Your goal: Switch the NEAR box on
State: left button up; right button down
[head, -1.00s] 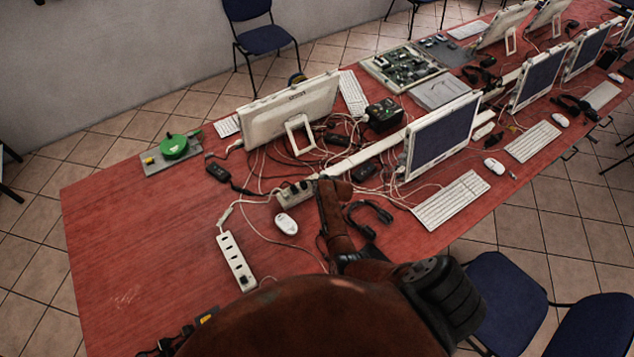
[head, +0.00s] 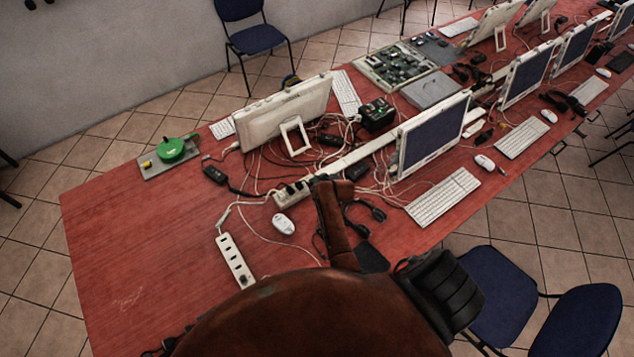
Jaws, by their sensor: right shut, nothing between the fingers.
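A white power strip (head: 234,261) with a row of dark sockets lies nearest me on the red table. A second, beige socket box (head: 291,193) with dark plugs lies farther back among the cables. I cannot tell which one is called the NEAR box, and no switch state is readable. My right gripper (head: 321,183) is shut and empty, just right of the beige box's right end. I cannot tell whether it touches the box. My right arm hides part of the table below it. My left gripper is not in view.
Loose cables tangle around the beige box and a monitor (head: 287,112). A second monitor (head: 430,132) and a keyboard (head: 443,197) stand to the right. The red table's left part (head: 130,235) is mostly clear.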

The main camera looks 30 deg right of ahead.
jog(key=shift+v, duration=1.6)
jog(key=d+b, duration=0.1)
jog(key=b, duration=1.1)
jog(key=shift+d+r+h, duration=0.15)
jog(key=shift+h, duration=0.25)
